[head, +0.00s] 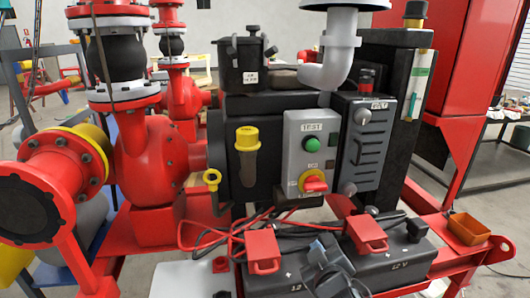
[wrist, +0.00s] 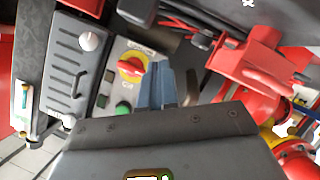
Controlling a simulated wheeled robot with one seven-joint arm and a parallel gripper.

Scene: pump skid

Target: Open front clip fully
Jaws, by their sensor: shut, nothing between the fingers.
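Two red clips sit on top of the black 12 V batteries in the head view, a left one (head: 262,249) and a right one (head: 366,234). Each has a blocky body and a loop-shaped handle at its lower end. I cannot tell which is the front clip. My gripper (head: 320,248) is between the two clips, over the batteries, apart from both as far as I can see. In the wrist view its blue-grey fingers (wrist: 164,88) are together and empty. One red clip (wrist: 252,62) shows right of them there, its lever raised; I cannot tell which clip.
The control box (head: 309,158) with a green button and red-yellow rotary switch (head: 314,182) stands just behind my gripper. Red and black cables (head: 222,232) lie loose around the batteries. A red pump (head: 150,165) fills the left. An orange tray (head: 467,229) sits on the right frame.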

